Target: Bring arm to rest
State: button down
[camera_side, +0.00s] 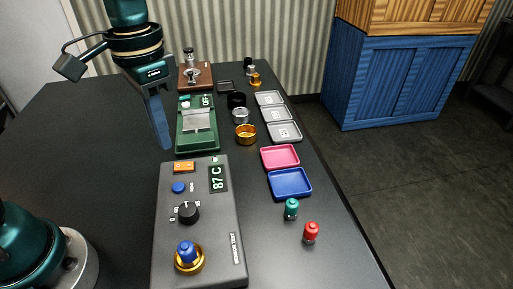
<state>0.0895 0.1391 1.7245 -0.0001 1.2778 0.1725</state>
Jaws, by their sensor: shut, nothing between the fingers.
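My gripper (164,136) hangs at the upper left of the side view, pointing down over the black table (85,130). Its fingers are together with nothing between them. In the picture they are left of the green device (197,135) and above the grey tester box (195,225). The gripper appears clear of both, though its exact height is hard to tell. The tester's display reads 87 C. A blue-topped part (186,250) sits in a gold ring (190,266) on the tester's front end.
Grey trays (284,132), a pink tray (280,156) and a blue tray (290,183) line the right edge. Green (291,208) and red (311,232) parts stand in front of them. Several rings, including a gold one (245,134), stand beside the green device. The table's left side is clear.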

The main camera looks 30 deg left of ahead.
dwell(0.4)
jog(key=s+a+n+t, duration=0.2)
jog(key=s+t, duration=0.3)
jog(key=s, duration=0.3)
jog(key=shift+s+r+n+t, duration=0.2)
jog(key=shift+r+n+t, duration=0.1)
jog(key=shift+r+n, duration=0.15)
